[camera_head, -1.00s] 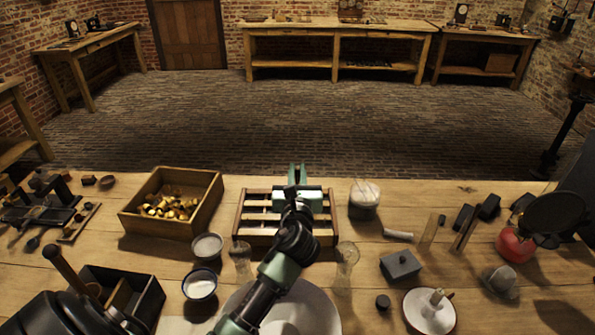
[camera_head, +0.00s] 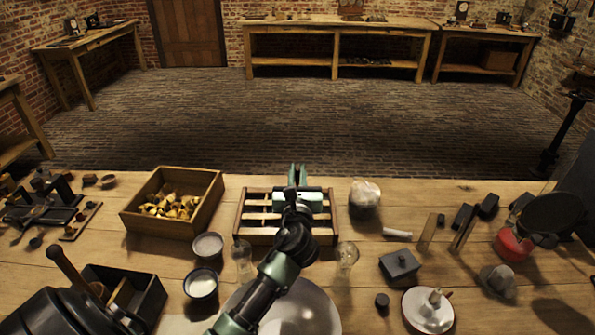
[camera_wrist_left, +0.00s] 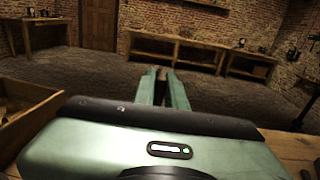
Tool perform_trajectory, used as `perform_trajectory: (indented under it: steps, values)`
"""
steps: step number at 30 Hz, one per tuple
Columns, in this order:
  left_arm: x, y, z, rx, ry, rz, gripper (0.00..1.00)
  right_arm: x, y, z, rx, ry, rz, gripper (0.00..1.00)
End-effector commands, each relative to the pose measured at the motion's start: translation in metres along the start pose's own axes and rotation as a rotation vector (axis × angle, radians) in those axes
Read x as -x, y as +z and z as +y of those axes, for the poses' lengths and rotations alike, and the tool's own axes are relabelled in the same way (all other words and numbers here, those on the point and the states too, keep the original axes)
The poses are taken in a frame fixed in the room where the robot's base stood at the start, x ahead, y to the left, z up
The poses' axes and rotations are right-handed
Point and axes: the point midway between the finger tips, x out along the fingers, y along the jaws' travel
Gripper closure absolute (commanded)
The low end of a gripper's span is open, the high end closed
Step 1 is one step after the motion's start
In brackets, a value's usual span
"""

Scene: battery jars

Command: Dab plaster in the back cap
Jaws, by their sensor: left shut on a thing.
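My left gripper (camera_head: 297,175) is over the far side of the slatted wooden rack (camera_head: 240,226), pointing away from me. In the left wrist view its green fingers (camera_wrist_left: 164,76) are close together on a small dark thing, mostly hidden between them. White material, possibly plaster, fills two bowls left of the rack, one nearer the rack (camera_head: 208,245) and one in front (camera_head: 200,284). A pot with a whitish, rounded top (camera_head: 365,193) stands right of the rack. I cannot make out the back cap; my gripper and arm cover part of the rack. My right gripper is not in view.
Glass vessels stand at the rack's front left (camera_head: 242,260) and front right (camera_head: 347,256). A wooden box of brass-coloured pieces (camera_head: 213,205) is at the left. A grey block (camera_head: 400,266) and white candle dish (camera_head: 414,312) are at the right. Table beyond the pot is fairly clear.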

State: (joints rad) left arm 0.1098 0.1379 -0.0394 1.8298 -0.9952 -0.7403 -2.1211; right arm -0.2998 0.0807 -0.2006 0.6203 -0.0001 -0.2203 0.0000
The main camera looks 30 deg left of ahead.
Motion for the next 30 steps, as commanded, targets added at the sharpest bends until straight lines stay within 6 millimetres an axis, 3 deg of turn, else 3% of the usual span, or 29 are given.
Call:
perform_trajectory:
  steps: [30]
  values:
    - [0.000,-0.015,0.000,0.000,0.000,0.000,1.00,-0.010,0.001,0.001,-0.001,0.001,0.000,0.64]
